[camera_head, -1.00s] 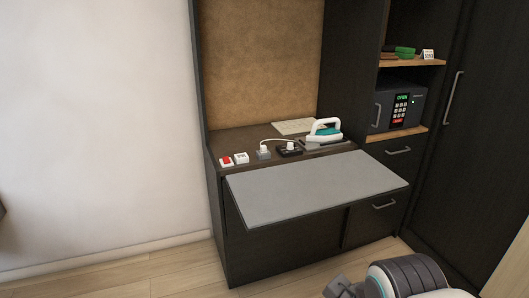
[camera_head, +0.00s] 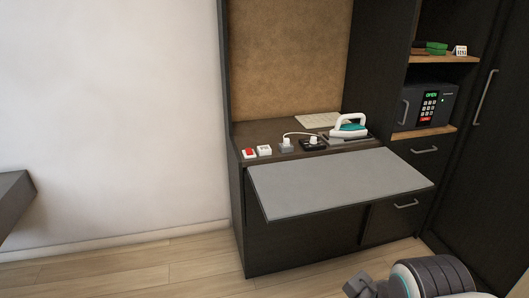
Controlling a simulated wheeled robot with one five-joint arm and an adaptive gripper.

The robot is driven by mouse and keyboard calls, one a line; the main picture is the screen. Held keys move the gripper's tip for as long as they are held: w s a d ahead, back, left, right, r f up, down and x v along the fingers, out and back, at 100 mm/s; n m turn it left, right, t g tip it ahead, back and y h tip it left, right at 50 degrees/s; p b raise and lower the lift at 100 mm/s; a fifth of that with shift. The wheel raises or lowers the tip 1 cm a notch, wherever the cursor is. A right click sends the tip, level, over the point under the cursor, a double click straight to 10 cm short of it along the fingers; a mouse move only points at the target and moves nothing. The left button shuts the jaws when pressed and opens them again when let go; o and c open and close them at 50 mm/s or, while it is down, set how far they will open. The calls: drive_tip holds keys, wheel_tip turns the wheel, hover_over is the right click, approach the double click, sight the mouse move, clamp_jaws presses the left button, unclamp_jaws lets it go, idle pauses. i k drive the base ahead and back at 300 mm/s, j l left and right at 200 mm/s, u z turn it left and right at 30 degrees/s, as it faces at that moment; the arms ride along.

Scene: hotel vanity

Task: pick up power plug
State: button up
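A small white power plug (camera_head: 313,140) with a white cord sits on a black socket block on the dark vanity top. The cord arches left to another white plug (camera_head: 286,141) on a grey block. I cannot tell from here which is the task's plug. Part of my arm shows at the bottom right, low over the floor, well in front of the vanity and apart from the plugs. The dark grey end at its left may be my gripper (camera_head: 359,286); its fingers cannot be made out.
A grey board (camera_head: 340,183) juts out from the vanity front. A white and teal iron (camera_head: 349,127) stands right of the plugs. A red switch (camera_head: 249,153) and a white socket (camera_head: 264,150) are left. A dark ledge (camera_head: 14,203) is at the far left. The wood floor is clear.

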sight(286, 141)
drive_tip(key=i+j+z, duration=0.1)
drive_tip(key=j, duration=0.25)
drive_tip(key=i+j+z, duration=0.1)
drive_tip(key=i+j, duration=0.15)
drive_tip(key=j, duration=0.15)
drive_tip(key=i+j+z, duration=0.1)
drive_tip(key=j, duration=0.3)
drive_tip(key=i+j+z, duration=0.1)
drive_tip(key=i+j, duration=0.15)
drive_tip(key=i+j+z, duration=0.15)
drive_tip(key=j, duration=0.25)
drive_tip(key=i+j+z, duration=0.1)
drive_tip(key=i+j, duration=0.2)
drive_tip(key=i+j+z, duration=0.1)
drive_tip(key=i+j, duration=0.15)
drive_tip(key=j, duration=0.15)
drive_tip(key=i+j+z, duration=0.1)
drive_tip(key=j, duration=0.3)
drive_tip(key=i+j+z, duration=0.15)
drive_tip(key=i, duration=0.2)
drive_tip(key=i+j+z, duration=0.1)
drive_tip(key=i, duration=0.25)
